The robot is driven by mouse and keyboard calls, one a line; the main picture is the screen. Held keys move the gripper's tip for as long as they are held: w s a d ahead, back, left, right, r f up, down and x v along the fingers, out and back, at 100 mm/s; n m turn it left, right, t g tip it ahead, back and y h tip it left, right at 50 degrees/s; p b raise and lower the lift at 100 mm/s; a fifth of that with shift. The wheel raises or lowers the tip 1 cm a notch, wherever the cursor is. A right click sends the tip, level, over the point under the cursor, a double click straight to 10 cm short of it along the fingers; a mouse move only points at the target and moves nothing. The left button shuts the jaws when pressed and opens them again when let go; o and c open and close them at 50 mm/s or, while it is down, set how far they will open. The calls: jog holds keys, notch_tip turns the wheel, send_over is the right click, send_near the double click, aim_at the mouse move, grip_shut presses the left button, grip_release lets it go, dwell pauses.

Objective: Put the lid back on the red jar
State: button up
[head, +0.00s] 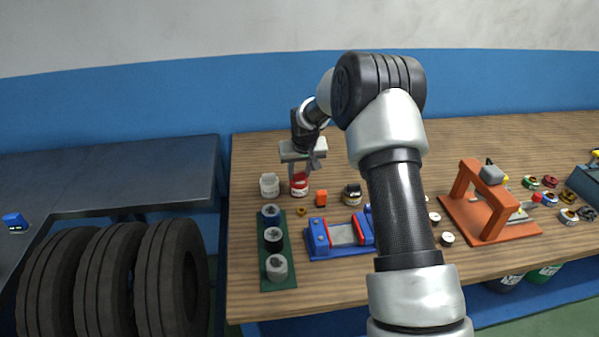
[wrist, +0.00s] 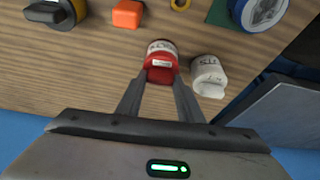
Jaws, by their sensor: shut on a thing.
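The red jar (head: 299,190) stands on the wooden bench, with a pale label band around its side. In the wrist view, the red jar (wrist: 163,46) lies just beyond the fingertips. My gripper (head: 299,174) is above it, pointing down, with its fingers (wrist: 160,78) shut on the red lid (wrist: 160,73). The lid appears to be on or right at the jar's top, in line with it. Whether it is fully seated cannot be told, since the fingers hide part of the rim.
A white jar (head: 269,185) stands close on the left in the head view. An orange block (head: 321,198) and a dark-topped jar (head: 352,194) are to the right. A green strip (head: 288,248) with several round pieces and a blue fixture (head: 318,238) are in front.

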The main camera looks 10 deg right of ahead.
jog(key=o, duration=1.1)
jog(key=shift+o, duration=0.6)
jog(key=o, duration=0.4)
jog(key=shift+r+p, duration=1.65)
jog(key=shift+r, duration=1.9)
jog(key=shift+c, duration=0.5)
grip_shut()
